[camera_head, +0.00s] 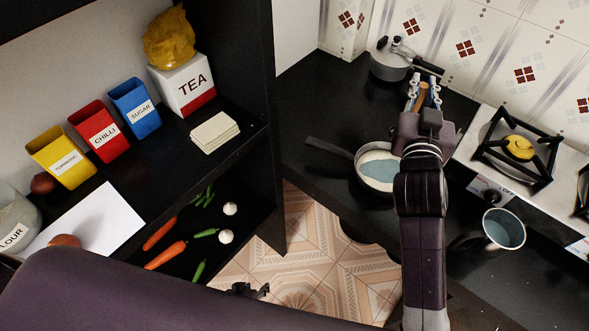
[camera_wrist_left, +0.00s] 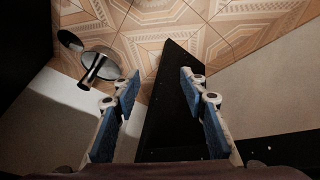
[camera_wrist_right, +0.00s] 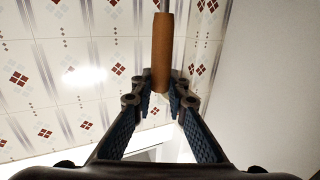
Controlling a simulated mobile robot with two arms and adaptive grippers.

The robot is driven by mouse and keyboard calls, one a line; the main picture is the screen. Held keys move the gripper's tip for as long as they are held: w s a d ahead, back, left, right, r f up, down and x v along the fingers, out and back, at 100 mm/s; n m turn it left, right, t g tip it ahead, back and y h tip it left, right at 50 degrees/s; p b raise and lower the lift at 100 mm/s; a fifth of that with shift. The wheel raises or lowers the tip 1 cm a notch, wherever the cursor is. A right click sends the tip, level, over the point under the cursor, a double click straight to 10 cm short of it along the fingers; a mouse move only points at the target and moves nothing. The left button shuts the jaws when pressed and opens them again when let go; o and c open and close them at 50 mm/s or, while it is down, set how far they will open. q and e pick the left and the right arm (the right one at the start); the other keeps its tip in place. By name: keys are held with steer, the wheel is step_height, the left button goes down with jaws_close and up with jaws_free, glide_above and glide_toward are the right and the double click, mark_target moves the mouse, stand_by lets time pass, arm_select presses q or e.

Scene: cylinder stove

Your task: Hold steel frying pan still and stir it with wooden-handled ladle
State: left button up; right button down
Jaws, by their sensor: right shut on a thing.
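The steel frying pan (camera_head: 369,158) sits on the black counter, its dark handle (camera_head: 328,148) pointing left. My right arm hides its right edge. My right gripper (camera_head: 424,92) is behind the pan, shut on the wooden handle of the ladle (camera_head: 420,100). In the right wrist view the brown handle (camera_wrist_right: 163,50) stands between the fingertips (camera_wrist_right: 162,88), with a metal shaft above it. The ladle's bowl is not visible. My left gripper (camera_wrist_left: 160,85) is open and empty over the tiled floor, away from the pan; in the head view only a dark part shows.
A stove burner (camera_head: 516,148) and a steel mug (camera_head: 503,230) are to the right. A dark shelf with tins and vegetables fills the left. Counter left of the pan is clear.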

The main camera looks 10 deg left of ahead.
arm_select(q)
steer(key=w+d+r+n+t, duration=0.2)
steer(key=w+r, duration=0.5)
steer(key=w, duration=0.1)
steer(key=n+t+h, duration=0.3)
steer(key=n+t, duration=0.4)
steer(key=n, duration=0.1)
glide_toward(314, 146)
steer(key=x, duration=0.9)
steer(key=shift+w+d+f, duration=0.1)
steer(key=shift+w, duration=0.25)
jaws_close()
